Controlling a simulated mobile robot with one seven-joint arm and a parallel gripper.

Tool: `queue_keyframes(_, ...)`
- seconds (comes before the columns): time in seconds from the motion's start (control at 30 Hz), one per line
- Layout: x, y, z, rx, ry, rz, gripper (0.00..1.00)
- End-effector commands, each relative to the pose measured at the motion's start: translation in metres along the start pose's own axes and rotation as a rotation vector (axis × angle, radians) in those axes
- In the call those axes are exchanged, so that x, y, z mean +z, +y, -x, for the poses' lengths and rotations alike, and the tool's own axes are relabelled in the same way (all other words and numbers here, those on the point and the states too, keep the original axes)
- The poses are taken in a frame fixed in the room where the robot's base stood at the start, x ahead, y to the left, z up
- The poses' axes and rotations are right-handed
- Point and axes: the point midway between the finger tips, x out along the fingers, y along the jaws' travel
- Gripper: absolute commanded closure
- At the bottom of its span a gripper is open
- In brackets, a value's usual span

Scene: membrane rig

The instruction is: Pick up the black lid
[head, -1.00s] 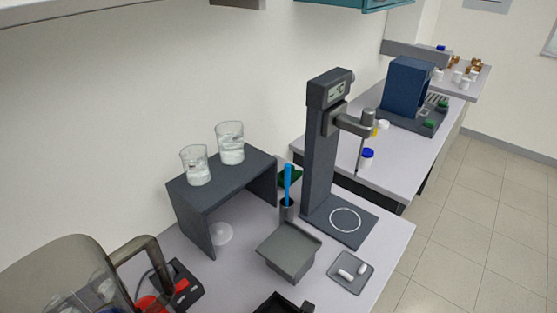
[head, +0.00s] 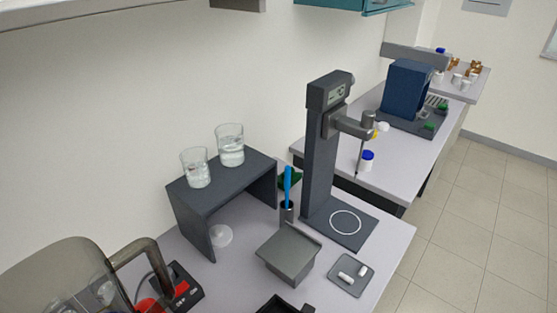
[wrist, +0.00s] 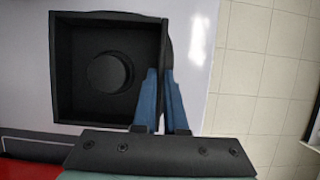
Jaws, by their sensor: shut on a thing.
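The black lid (wrist: 168,42) shows in the wrist view as a narrow, dark, curved edge along the right side of an open black square box (wrist: 107,17). My gripper (wrist: 160,75) has its two blue fingers close together at that edge, shut on it. The left finger overlaps the inside of the box, and the right finger is outside it. I cannot tell whether the lid touches the box wall. A round black piece (wrist: 108,73) lies inside the box. In the head view only part of the black box (head: 272,306) shows at the bottom edge; my gripper is out of that view.
A grey bin (head: 287,256) and a small tray with white pieces (head: 350,276) stand beyond the box. A tall dark stand (head: 322,160) and a shelf with two beakers (head: 225,178) are behind. The bench (head: 385,240) is bare at the right.

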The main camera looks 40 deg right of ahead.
Motion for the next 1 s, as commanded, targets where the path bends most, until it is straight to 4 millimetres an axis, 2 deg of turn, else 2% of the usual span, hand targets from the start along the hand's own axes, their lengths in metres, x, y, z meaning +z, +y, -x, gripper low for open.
queue_keyframes(0.63, 0.002, 0.001, 0.003, 0.002, -0.002, -0.001, 1.0)
queue_keyframes(1.0, 0.03, 0.002, 0.071, 0.006, -0.005, -0.002, 1.0)
